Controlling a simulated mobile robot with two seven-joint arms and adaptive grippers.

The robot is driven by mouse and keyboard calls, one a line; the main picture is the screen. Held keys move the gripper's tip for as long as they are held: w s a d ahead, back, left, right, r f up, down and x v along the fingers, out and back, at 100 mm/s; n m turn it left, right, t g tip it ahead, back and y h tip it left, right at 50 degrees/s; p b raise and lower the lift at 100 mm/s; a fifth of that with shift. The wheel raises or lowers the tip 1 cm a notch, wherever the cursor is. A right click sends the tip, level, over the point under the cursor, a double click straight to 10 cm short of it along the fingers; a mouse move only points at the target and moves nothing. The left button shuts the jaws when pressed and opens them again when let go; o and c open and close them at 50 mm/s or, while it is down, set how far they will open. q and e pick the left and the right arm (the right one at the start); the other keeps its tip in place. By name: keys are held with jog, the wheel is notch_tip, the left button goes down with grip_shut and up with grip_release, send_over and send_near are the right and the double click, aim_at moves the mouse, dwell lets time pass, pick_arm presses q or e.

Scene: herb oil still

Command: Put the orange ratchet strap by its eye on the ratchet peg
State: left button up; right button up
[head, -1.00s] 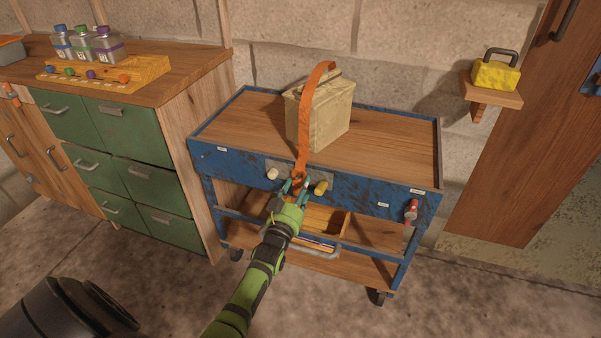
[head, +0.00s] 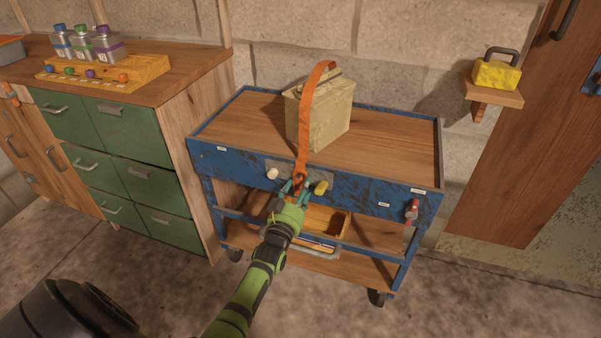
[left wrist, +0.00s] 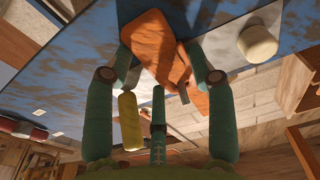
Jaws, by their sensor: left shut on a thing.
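The orange ratchet strap (head: 303,135) rises in a tall arc in front of the canvas-coloured box on the blue cart. My left gripper (head: 298,187) is shut on its lower end, close to the cart's front panel. In the left wrist view the strap's orange end (left wrist: 158,45) lies between the fingers, near the panel; the eye is not clear. A white peg (head: 273,174) is left of the gripper and a yellow peg (head: 321,187) right of it. I cannot tell which is the ratchet peg. My right gripper is not in view.
The blue cart (head: 225,172) carries the beige box (head: 333,115) on its wooden top. A red item (head: 411,209) is at the panel's right end. A green-drawered cabinet (head: 140,135) stands left. A yellow case (head: 496,74) sits on a wall shelf at right.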

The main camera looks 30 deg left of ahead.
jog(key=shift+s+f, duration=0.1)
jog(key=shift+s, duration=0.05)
pick_arm(q)
jog(key=o, duration=1.2)
jog(key=shift+o, duration=0.2)
jog(key=shift+r, duration=0.1)
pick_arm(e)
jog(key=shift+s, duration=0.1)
